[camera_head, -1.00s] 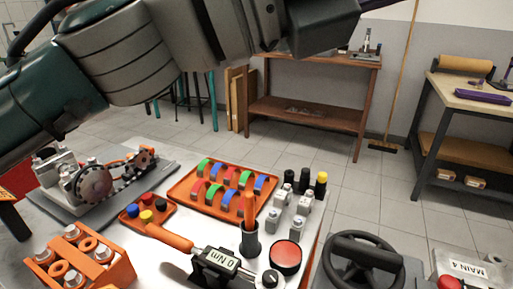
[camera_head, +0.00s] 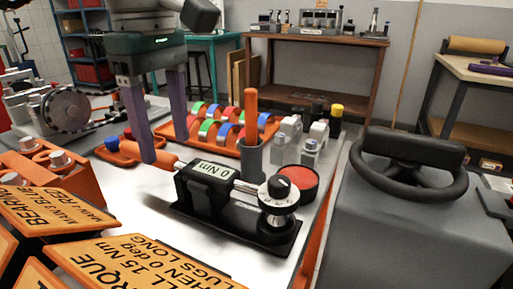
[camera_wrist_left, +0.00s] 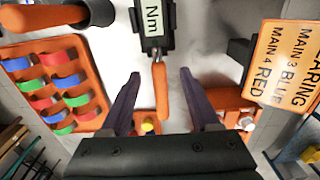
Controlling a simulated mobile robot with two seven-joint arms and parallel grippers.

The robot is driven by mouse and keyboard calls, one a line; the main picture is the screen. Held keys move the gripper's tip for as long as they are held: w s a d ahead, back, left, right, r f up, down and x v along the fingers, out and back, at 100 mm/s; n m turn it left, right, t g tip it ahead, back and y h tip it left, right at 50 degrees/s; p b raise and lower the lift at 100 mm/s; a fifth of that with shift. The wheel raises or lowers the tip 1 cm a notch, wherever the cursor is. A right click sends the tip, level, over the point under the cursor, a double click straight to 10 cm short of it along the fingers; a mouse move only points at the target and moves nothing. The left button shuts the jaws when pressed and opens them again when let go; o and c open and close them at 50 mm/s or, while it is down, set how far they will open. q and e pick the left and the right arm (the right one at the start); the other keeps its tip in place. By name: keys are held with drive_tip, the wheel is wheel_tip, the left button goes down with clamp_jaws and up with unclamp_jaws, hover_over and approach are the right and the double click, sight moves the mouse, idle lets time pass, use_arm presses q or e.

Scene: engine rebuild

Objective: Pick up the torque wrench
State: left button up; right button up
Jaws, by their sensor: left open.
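The torque wrench lies on the white table, with a black body and a "0 Nm" display (camera_head: 212,180) and an orange handle (camera_head: 150,178) pointing left. Its body sits in a black stand (camera_head: 255,232) with a round dial. My left gripper (camera_head: 165,150) is open and points down at the handle. In the left wrist view the orange handle (camera_wrist_left: 163,92) shows between the two spread purple fingers (camera_wrist_left: 160,92), with a gap on each side. Part of the handle is behind a finger in the head view. My right gripper is not in view.
An orange tray (camera_head: 175,130) of coloured bearing shells is behind the handle. A dark cup (camera_head: 251,158) with an orange-handled tool and a red round pad (camera_head: 302,180) stand near the wrench. Orange signs (camera_head: 130,265) fill the front left. A steering wheel (camera_head: 410,165) is at right.

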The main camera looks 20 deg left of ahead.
sight(170, 155)
use_arm(q)
wheel_tip(170, 155, down, 6)
drive_tip(key=shift+w+r+b, duration=0.1)
drive_tip(key=shift+r+b, duration=0.15)
drive_tip(key=shift+b, duration=0.05)
clamp_jaws()
idle(0.4)
idle(0.9)
